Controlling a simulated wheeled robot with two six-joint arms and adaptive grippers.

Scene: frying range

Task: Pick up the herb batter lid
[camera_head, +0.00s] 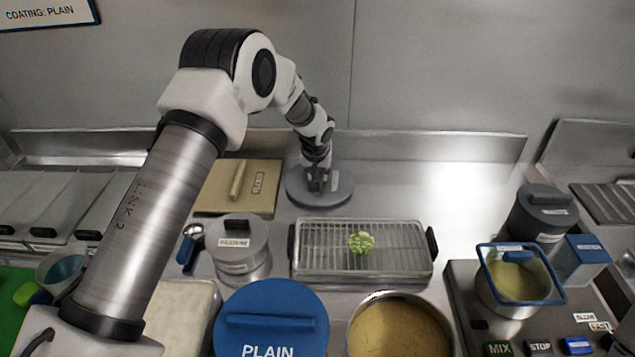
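A round grey lid (296,190) with a small pale label lies flat on the steel counter near the back wall. Its label is too small to read, so I cannot confirm that it is the herb batter lid. My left gripper (317,186) points down over the middle of this lid, at its handle, and hides part of it. The fingers are small and dark, and I cannot tell whether they are closed on the handle. My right gripper is not in view.
A wire rack tray (310,262) holds a green battered piece (361,243). A lidded grey pot (240,260), blue PLAIN lid (271,305), pan of yellowish contents (399,330) and beige lid (215,190) stand near. Counter right of the grey lid is clear.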

